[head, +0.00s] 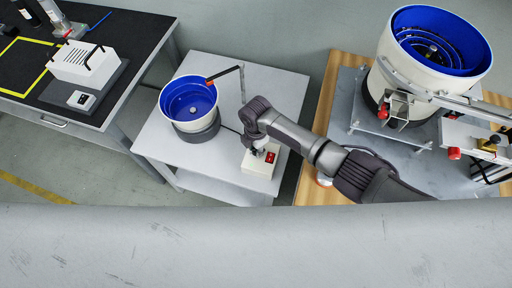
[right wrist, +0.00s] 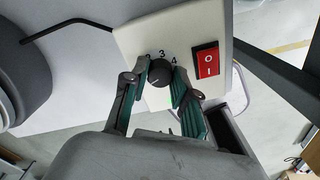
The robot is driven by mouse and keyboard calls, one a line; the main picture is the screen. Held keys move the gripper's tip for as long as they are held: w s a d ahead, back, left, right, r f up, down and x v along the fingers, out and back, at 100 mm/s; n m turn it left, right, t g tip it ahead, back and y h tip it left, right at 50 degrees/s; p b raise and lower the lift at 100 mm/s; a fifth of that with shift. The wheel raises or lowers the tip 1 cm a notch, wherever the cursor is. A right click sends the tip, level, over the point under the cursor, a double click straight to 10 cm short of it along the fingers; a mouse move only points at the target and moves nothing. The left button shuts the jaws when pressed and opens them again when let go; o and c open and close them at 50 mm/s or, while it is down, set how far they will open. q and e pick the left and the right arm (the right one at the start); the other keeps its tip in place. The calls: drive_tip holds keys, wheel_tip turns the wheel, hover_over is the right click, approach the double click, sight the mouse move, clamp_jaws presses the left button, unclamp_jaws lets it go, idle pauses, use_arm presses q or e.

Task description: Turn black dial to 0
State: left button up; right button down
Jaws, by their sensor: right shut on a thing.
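The black dial (right wrist: 159,73) sits on the face of a cream control box (right wrist: 133,36) in the right wrist view. The numbers 2, 3 and 4 show around its upper edge; the lower part of its scale is hidden. A pale mark on the dial points to the lower left. My right gripper (right wrist: 158,82) has its fingers on both sides of the dial and is shut on it. In the head view the control box (head: 258,166) stands at the front right of a white table, with my right gripper (head: 262,150) over it. My left gripper is not in view.
A red rocker switch (right wrist: 207,62) is right of the dial. A blue bowl feeder (head: 190,99) stands left of the box on the white table (head: 277,88). A bent dark rod (head: 226,73) rises behind. A larger bowl feeder (head: 427,50) is at the right.

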drive_tip(key=shift+n, duration=1.1)
drive_tip(key=c, duration=0.9)
unclamp_jaws()
drive_tip(key=shift+r, duration=0.3)
wheel_tip(320, 180, up, 12)
drive_tip(key=shift+f, duration=0.25)
drive_tip(key=shift+s+f, duration=0.1)
